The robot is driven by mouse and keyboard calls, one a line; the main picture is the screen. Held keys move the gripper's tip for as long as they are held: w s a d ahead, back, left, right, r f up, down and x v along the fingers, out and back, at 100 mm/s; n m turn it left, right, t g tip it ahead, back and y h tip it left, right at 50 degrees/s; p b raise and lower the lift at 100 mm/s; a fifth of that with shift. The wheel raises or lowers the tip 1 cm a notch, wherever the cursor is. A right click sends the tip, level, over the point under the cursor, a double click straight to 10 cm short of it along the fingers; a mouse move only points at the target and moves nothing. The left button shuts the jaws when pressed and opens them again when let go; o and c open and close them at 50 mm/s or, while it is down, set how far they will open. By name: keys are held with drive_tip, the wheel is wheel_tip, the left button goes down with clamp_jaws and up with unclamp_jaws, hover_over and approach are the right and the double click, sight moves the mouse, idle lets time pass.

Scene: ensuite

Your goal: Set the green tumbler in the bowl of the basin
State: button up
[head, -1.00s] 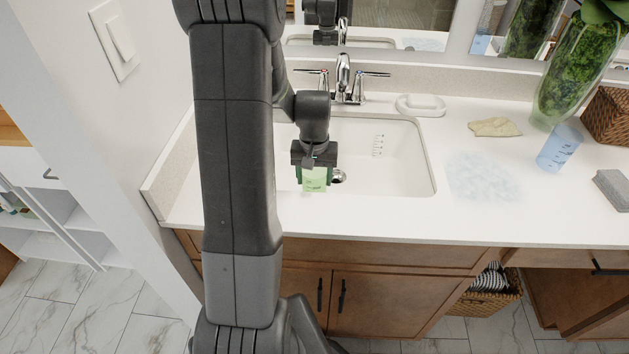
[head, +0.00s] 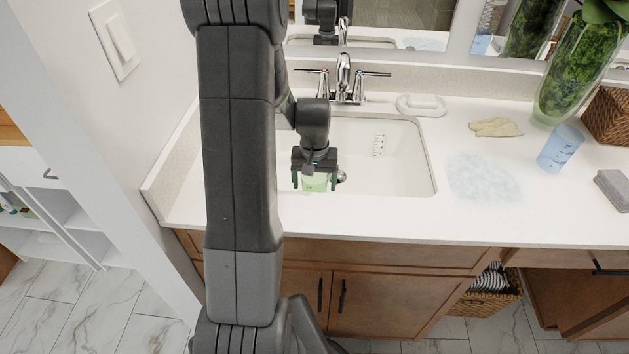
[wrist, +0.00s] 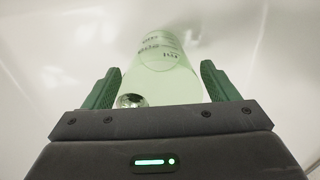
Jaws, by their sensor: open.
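The green tumbler (head: 315,184) is in the basin's bowl, below and between the fingers of my gripper (head: 315,186). In the wrist view the translucent green tumbler (wrist: 165,65) shows between the two green finger pads of my gripper (wrist: 162,85), with gaps on both sides. The jaws are open. The white basin (head: 400,170) is sunk in the counter, and its drain (wrist: 131,100) shows beside the tumbler. My gripper hides part of the tumbler in the head view, and I cannot tell exactly how its base rests.
A chrome faucet (head: 344,78) stands behind the basin. To the right are a white soap dish (head: 421,104), a beige cloth (head: 495,127), a wet patch (head: 484,177), a blue cup (head: 560,149), a grey block (head: 612,189) and a plant vase (head: 572,75). The front counter is clear.

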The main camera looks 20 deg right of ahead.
wheel_tip(320, 180, up, 12)
idle(0.4)
idle(0.4)
